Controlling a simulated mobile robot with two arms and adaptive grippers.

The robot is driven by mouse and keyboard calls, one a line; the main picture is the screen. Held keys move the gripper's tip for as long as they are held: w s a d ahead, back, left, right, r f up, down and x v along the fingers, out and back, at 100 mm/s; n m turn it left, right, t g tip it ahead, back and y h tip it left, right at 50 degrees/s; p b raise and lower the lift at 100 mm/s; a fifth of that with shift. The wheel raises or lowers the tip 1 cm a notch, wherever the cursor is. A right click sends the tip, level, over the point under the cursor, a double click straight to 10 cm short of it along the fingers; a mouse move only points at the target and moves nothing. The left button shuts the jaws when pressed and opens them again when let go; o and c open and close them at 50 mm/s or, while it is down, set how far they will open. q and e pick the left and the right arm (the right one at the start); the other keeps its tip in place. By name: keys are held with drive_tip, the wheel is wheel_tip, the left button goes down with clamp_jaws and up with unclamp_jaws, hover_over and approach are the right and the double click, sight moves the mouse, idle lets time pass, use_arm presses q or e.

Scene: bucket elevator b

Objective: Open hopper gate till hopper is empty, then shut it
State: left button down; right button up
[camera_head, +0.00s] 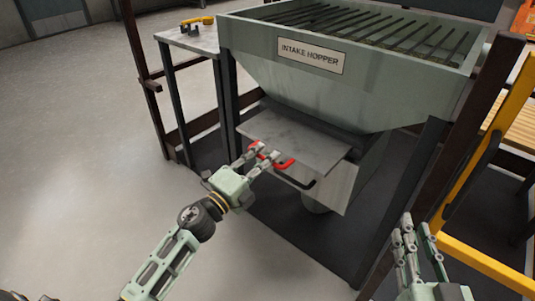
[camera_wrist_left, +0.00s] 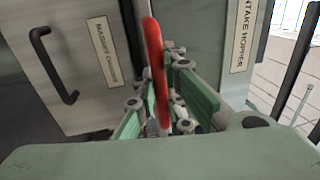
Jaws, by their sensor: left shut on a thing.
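The green intake hopper (camera_head: 345,75) stands under a barred grating (camera_head: 385,32). I cannot tell how much lies inside. A flat grey gate plate (camera_head: 295,138) sticks out below the hopper's sloped body. Its red handle (camera_head: 286,163) is at the plate's front edge. My left gripper (camera_head: 262,152) is shut on the red handle, which also shows between the fingers in the left wrist view (camera_wrist_left: 153,45). My right gripper (camera_head: 418,228) is open and empty at the lower right, apart from the hopper.
A box with a black handle (camera_wrist_left: 48,65) and a magnet label (camera_wrist_left: 104,50) sits beside the red handle. A small side table (camera_head: 195,38) holds a yellow tool (camera_head: 197,21). Dark posts and a yellow rail (camera_head: 487,262) stand at the right. The left floor is clear.

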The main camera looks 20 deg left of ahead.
use_arm(q)
drive_tip(key=c, duration=1.8)
unclamp_jaws()
drive_tip(key=shift+w, duration=0.1)
drive_tip(key=v, duration=1.2)
